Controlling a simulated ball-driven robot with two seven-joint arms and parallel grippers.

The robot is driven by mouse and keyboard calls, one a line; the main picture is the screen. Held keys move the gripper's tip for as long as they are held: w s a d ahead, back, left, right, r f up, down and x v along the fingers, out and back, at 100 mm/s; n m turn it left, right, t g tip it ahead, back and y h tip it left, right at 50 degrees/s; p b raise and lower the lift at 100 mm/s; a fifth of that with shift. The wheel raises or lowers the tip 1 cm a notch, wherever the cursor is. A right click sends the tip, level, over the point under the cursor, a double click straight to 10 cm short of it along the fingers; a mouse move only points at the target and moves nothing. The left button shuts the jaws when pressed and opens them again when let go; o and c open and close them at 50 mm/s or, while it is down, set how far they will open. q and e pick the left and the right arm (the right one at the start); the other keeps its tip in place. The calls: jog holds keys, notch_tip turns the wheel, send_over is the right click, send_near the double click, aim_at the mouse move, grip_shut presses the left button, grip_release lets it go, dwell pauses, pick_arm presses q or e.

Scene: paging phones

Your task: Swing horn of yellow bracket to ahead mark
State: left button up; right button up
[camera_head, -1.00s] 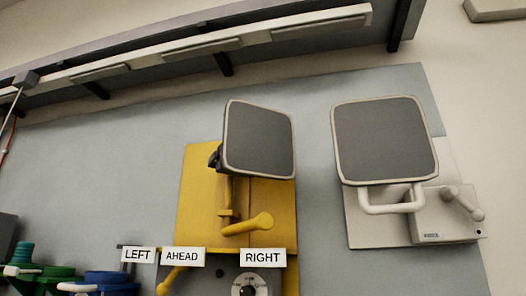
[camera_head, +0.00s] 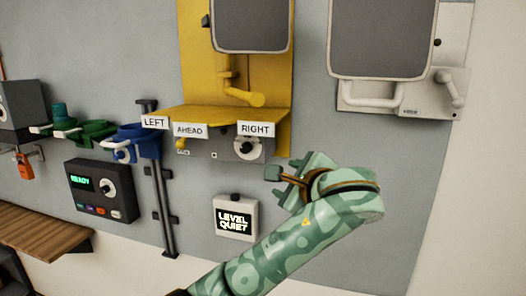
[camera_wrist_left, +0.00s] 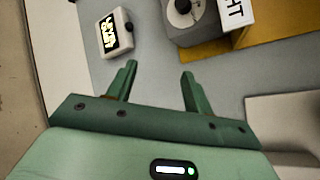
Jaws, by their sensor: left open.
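The horn (camera_head: 250,22) with a dark grey face sits on the yellow bracket (camera_head: 268,75) in the head view; its top is cut off. A yellow handle (camera_head: 243,96) sticks out below it. White labels on the bracket's shelf read LEFT (camera_head: 154,122), AHEAD (camera_head: 190,130) and RIGHT (camera_head: 255,129). A small yellow lever (camera_head: 181,145) shows under the AHEAD label. My left gripper (camera_head: 280,178) is open and empty, below and right of the RIGHT label, apart from the bracket. Its spread fingers show in the left wrist view (camera_wrist_left: 159,72). My right gripper is out of view.
A second grey-faced horn (camera_head: 382,38) on a white bracket (camera_head: 405,100) is at right. A LEVEL QUIET box (camera_head: 235,218) is left of my gripper. Blue (camera_head: 135,140) and green holders, a dark READY panel (camera_head: 100,190) and a wooden shelf (camera_head: 40,232) are at left.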

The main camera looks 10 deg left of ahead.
aim_at(257, 101)
pick_arm(q)
jog(key=s+d+r+t+y+p, duration=0.1)
jog(key=s+r, duration=0.2)
jog(key=r, duration=0.5)
jog(key=s+r+t+y+p, duration=0.1)
jog(key=s+r+y, duration=0.1)
jog(key=s+r, duration=0.35)
jog(key=p+x, duration=0.2)
jog(key=x, duration=0.3)
jog(key=r+p+x, duration=0.1)
jog(key=p+x, duration=0.1)
jog(key=x, duration=0.4)
jog(key=d+p+x, duration=0.1)
jog(key=p+x, duration=0.1)
jog(key=x, duration=0.3)
jog(key=shift+w+a+r, duration=0.3)
jog(key=shift+w, duration=0.3)
jog(key=shift+w+a+f+p, duration=0.15)
jog(key=shift+w+a+p, duration=0.05)
jog(key=shift+w+p, duration=0.15)
jog(key=c, duration=1.1)
jog(key=shift+a, duration=0.1)
grip_shut()
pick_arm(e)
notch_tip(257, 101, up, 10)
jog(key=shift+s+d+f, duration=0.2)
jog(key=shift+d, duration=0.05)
